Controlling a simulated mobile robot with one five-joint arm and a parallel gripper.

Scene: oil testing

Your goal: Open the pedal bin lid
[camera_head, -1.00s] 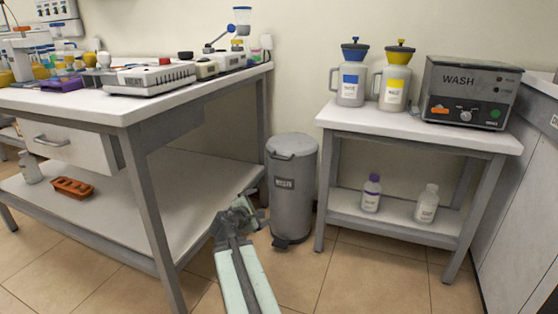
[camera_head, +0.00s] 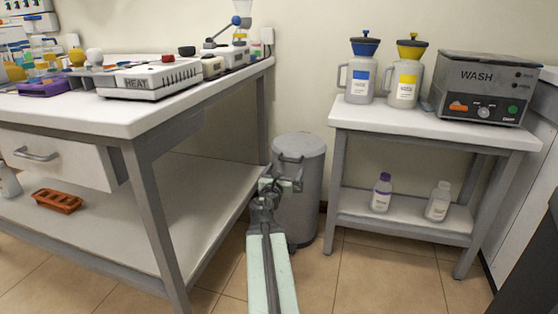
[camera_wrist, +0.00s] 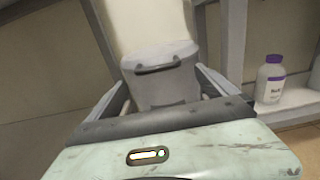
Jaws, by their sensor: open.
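The grey pedal bin (camera_head: 309,185) stands on the floor between the two tables, with its lid (camera_head: 305,142) down and a dark handle (camera_head: 290,158) at the lid's front. My gripper (camera_head: 282,182) is in front of the bin's upper body, just below the handle in the head view, and hides part of its front and the pedal. In the wrist view the bin (camera_wrist: 166,88) shows upright between the open fingers of my gripper (camera_wrist: 164,86), with its handle (camera_wrist: 158,68) facing me. I cannot tell whether a finger touches the bin.
The long workbench (camera_head: 205,227) with its lower shelf stands close on the left of my arm. The small table (camera_head: 430,122) stands right of the bin, with a purple-capped bottle (camera_head: 381,193) and a white bottle (camera_head: 438,201) on its shelf. Floor in front of it is clear.

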